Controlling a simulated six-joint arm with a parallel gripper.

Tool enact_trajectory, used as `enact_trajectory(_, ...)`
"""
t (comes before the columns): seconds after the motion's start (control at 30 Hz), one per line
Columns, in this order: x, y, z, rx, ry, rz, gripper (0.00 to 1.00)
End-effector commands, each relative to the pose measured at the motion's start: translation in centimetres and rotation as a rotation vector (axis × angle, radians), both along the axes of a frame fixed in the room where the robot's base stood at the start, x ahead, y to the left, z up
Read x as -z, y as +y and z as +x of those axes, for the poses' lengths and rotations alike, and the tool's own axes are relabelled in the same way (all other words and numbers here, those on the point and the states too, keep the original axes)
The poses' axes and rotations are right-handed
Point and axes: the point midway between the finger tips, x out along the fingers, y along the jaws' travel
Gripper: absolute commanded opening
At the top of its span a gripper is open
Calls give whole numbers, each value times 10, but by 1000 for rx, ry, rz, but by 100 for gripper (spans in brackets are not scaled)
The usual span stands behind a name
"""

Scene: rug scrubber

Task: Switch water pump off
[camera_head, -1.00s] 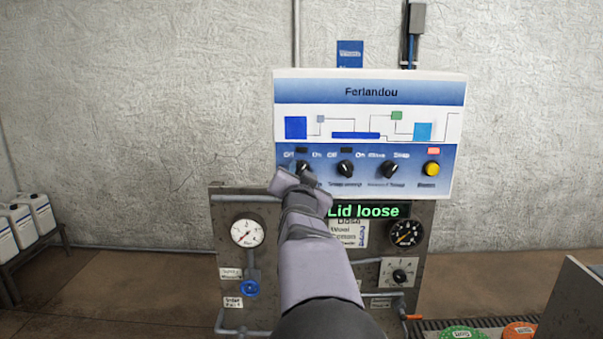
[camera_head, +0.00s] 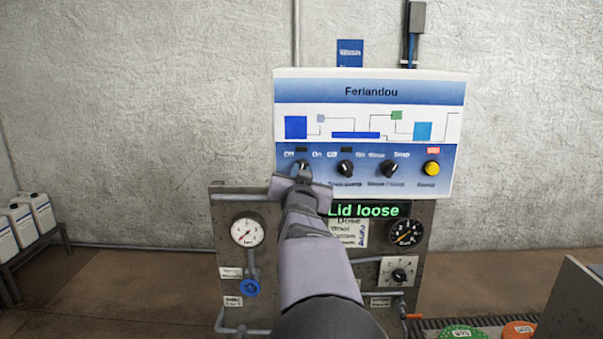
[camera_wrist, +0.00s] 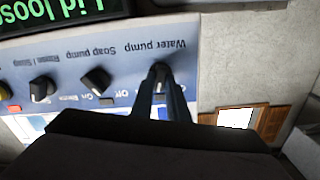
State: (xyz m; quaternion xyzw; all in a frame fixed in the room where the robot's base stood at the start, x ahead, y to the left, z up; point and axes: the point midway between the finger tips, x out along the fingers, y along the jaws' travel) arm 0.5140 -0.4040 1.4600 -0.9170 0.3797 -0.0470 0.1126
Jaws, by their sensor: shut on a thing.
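The water pump knob (camera_head: 303,166) is the leftmost dark knob on the white and blue Ferlandou panel (camera_head: 460,100), with "Off" at its left and "On" at its right. My gripper (camera_head: 302,176) is at this knob and hides its lower part and label. In the wrist view, which is upside down, the knob (camera_wrist: 159,70) sits between the two dark fingers of my gripper (camera_wrist: 162,88), under the words "Water pump". The fingers are shut on it. Its exact pointing direction is hard to tell. The small lamp (camera_head: 301,150) above it is dark.
To the right are the soap pump knob (camera_head: 345,169), the rinse/soap knob (camera_head: 390,170) and a yellow button (camera_head: 432,169) under a reddish lamp (camera_head: 433,151). Below, a green display (camera_head: 363,211) reads "Lid loose", between a white gauge (camera_head: 247,233) and a black gauge (camera_head: 406,233).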

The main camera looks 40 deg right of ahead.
Motion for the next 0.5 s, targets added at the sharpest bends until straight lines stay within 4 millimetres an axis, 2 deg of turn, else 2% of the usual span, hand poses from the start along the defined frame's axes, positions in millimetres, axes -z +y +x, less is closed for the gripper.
enact_trajectory(0.5,0,1,1,0,341,-337,0)
